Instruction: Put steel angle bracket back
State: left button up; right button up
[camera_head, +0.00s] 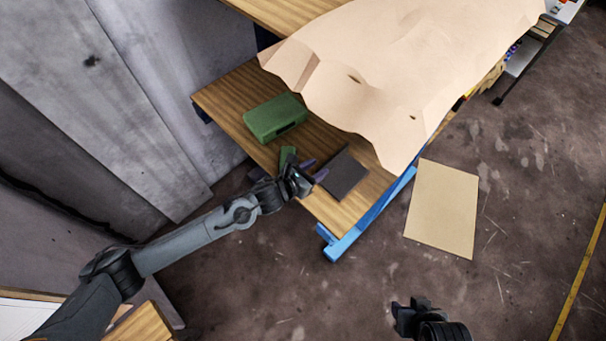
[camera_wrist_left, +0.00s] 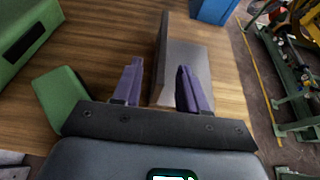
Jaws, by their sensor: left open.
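The steel angle bracket seems to be the dark grey, flat-sided piece (camera_head: 345,174) on the wooden shelf, near its front edge. In the left wrist view the grey piece (camera_wrist_left: 183,52) shows a long top face and a paler end. My left gripper (camera_head: 314,169) is open beside the piece's left end in the head view. In the left wrist view its purple fingers (camera_wrist_left: 160,88) stand apart, with the near end of the piece in line between them. Contact cannot be told. My right gripper (camera_head: 413,305) is at the bottom of the head view, far from the shelf; its jaw state is unclear.
A green box (camera_head: 275,117) and a smaller green block (camera_head: 288,156) lie on the shelf left of the grey piece. A draped tan sheet (camera_head: 390,65) hangs over the bench above. A blue frame (camera_head: 365,220) edges the shelf. A tan panel (camera_head: 442,208) lies on the floor.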

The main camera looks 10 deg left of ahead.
pick_arm(q)
jog(key=s+r+n+y, duration=0.2)
jog(key=s+r+n, duration=0.1)
jog(key=s+n, duration=0.85)
jog(key=s+a+n+g+y, duration=0.2)
jog(key=s+a+n+g, duration=0.2)
jog(key=s+a+n, duration=0.3)
jog(key=s+a+n+g+y, duration=0.3)
jog(key=s+a+n, duration=0.5)
jog(key=s+n, duration=0.6)
jog(key=f+n, duration=0.1)
jog(key=n, duration=0.7)
jog(key=shift+g, duration=0.4)
jog(key=shift+r, duration=0.1)
notch_tip(320, 180, up, 24)
jog(key=p, duration=2.4)
